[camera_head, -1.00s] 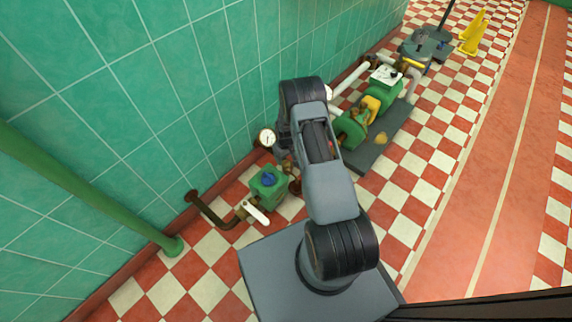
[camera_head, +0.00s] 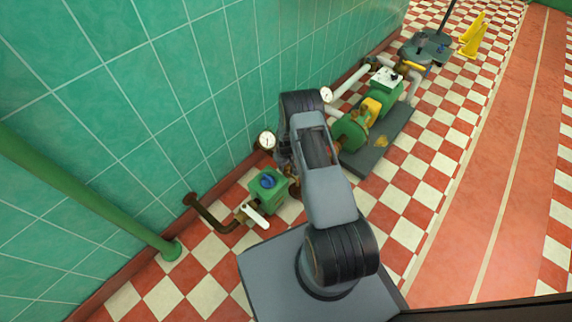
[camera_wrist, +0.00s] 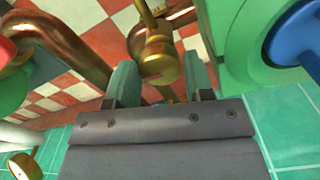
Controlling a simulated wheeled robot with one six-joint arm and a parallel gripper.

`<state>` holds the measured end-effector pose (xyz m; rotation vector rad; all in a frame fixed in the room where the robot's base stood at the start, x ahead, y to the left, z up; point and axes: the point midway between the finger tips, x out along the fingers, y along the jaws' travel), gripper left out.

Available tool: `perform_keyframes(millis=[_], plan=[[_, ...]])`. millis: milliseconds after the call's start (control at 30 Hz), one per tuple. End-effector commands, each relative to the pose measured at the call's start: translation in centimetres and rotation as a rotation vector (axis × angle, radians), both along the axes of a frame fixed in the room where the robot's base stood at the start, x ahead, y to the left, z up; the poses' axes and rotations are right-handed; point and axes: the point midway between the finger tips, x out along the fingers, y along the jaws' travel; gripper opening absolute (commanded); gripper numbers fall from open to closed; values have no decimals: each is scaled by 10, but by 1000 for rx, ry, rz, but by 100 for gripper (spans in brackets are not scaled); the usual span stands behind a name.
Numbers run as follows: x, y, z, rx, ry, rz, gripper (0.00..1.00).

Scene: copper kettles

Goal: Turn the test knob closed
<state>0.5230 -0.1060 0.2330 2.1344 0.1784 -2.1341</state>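A brass knob-like fitting (camera_wrist: 157,60) on a stem sits between the two fingers of my gripper (camera_wrist: 158,86) in the wrist view. I take it to be the test knob, though no label shows. The fingers stand apart on either side of it, very close; I cannot tell whether they touch it. In the head view, my arm hides the gripper and this fitting.
A green box (camera_head: 258,200) with a blue knob (camera_head: 267,181) and a white lever (camera_head: 256,215) stands beside my arm. A gauge (camera_head: 267,140) is near the wall. A green pump (camera_head: 352,134) lies beyond. Open checkered floor (camera_head: 420,190) extends right.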

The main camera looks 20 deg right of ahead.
Motion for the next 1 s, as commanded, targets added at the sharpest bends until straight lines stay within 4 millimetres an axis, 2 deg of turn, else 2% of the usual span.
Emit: perform_keyframes(millis=[33, 300, 667, 1000], plan=[[0, 0, 0, 0, 0, 0, 43], [0, 0, 0, 0, 0, 0, 19], [0, 0, 0, 0, 0, -94, 19], [0, 0, -1, 0, 1, -388, 19]])
